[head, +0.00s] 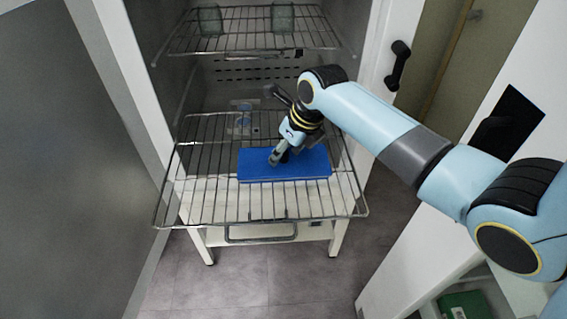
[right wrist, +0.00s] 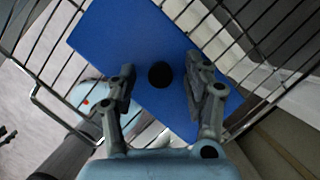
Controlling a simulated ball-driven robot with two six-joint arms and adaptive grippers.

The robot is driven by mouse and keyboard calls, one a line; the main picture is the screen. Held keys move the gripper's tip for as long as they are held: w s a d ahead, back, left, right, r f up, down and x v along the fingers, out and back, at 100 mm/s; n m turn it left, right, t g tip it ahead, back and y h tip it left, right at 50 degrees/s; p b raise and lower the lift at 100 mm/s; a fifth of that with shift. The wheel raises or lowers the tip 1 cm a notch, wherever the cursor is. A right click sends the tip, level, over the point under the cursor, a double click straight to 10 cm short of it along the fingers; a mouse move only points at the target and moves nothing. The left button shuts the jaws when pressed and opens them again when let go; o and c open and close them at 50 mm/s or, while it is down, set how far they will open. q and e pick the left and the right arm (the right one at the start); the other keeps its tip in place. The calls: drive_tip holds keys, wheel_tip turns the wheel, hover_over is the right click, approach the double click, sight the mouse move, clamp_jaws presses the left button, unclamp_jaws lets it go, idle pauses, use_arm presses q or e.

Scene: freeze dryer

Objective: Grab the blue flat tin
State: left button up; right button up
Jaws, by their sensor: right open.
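The blue flat tin (head: 310,168) lies flat on the pulled-out wire shelf (head: 205,205) in the head view. It has a dark round spot on top in the right wrist view (right wrist: 120,40). My right gripper (head: 277,158) is over the tin in the head view and hides part of its top. In the right wrist view the right gripper (right wrist: 162,88) is open, its two fingers apart on either side of the dark spot. I cannot tell whether the fingertips touch the tin. My left gripper is not in view.
An upper wire shelf (head: 255,42) holds two glass containers (head: 283,17). The cabinet's side walls stand close on both sides. The wire shelf is bare around the tin. A white door with a black handle (head: 398,65) is at the right.

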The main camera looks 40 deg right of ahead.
clamp_jaws()
drive_tip(key=shift+r, duration=0.1)
idle(0.3)
